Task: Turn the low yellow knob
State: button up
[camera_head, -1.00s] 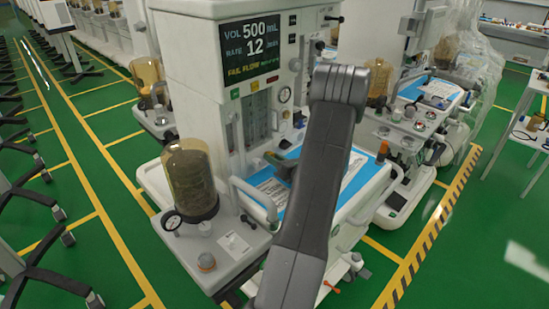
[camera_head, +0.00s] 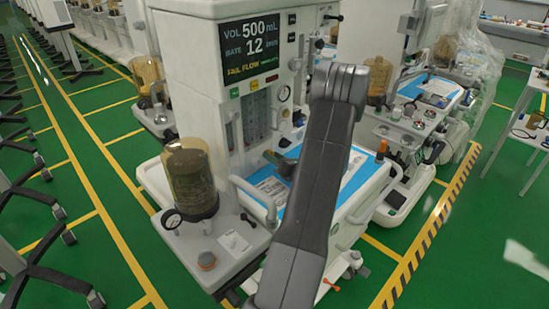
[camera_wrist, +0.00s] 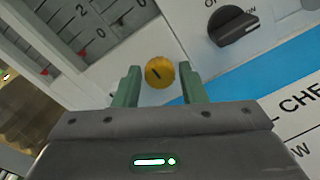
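In the head view my dark grey arm hides the knob, and only part of my gripper (camera_head: 276,160) shows above the blue work surface.
A black OFF/ON rotary switch (camera_wrist: 234,27) sits right of the knob. Flow scales (camera_wrist: 75,30) are at its left. The blue work surface (camera_head: 354,172) with printed sheets lies below the panel. An amber canister (camera_head: 190,178) stands at the cart's left.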

jog(key=b+v, duration=0.2)
jog(key=v, duration=1.2)
jog(key=shift+w+a, duration=0.1)
jog(key=p+x, duration=0.2)
jog(key=x, duration=1.1)
jog(key=shift+w+a, duration=0.3)
jog(key=shift+s+d, duration=0.1)
